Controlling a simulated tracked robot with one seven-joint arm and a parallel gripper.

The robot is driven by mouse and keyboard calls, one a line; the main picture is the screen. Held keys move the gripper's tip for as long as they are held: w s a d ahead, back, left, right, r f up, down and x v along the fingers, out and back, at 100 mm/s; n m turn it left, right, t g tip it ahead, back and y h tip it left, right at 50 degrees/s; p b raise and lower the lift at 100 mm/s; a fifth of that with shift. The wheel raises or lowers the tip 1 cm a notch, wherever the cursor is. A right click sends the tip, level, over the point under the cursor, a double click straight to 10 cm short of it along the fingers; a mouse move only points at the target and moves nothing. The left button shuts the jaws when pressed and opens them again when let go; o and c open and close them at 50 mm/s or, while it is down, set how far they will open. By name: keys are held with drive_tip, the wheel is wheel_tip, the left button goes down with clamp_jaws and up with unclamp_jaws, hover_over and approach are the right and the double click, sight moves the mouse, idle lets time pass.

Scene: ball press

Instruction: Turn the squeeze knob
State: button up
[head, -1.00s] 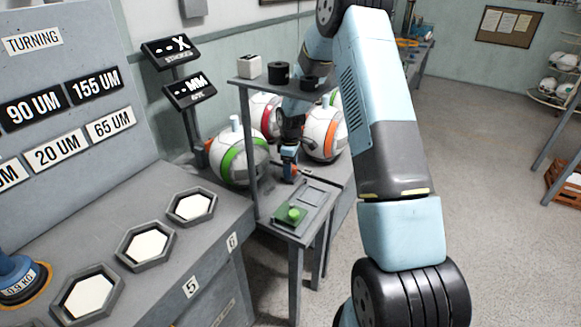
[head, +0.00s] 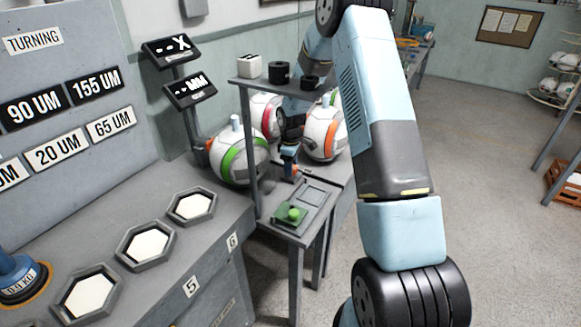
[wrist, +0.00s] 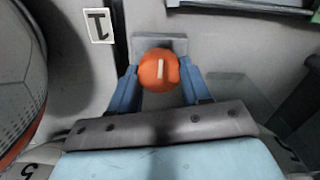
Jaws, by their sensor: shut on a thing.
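The squeeze knob (wrist: 159,70) is round and orange with a pale mark line on top. In the wrist view the line runs nearly straight up and down. The knob sits in front of a grey block on a grey surface. My gripper (wrist: 158,88) has one blue finger on each side of the knob and is shut on it. In the head view my gripper (head: 289,168) is low at the bench beneath the small shelf. The knob is mostly hidden there.
A ball with green bands (head: 238,157) stands just left of my gripper, and a ball with orange bands (head: 325,134) behind right. A shelf (head: 285,84) with small blocks hangs over the bench. A green pad with a round green piece (head: 293,214) lies in front.

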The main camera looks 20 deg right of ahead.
drive_tip(key=m, duration=0.3)
drive_tip(key=shift+w, duration=0.1)
drive_tip(key=m, duration=0.4)
drive_tip(key=shift+d, duration=0.1)
drive_tip(key=m, duration=0.6)
idle(0.4)
drive_tip(key=o, duration=1.1)
drive_tip(key=shift+c, duration=0.2)
drive_tip(key=shift+r, duration=0.1)
wheel_tip(320, 180, up, 14)
drive_tip(key=shift+f, duration=0.2)
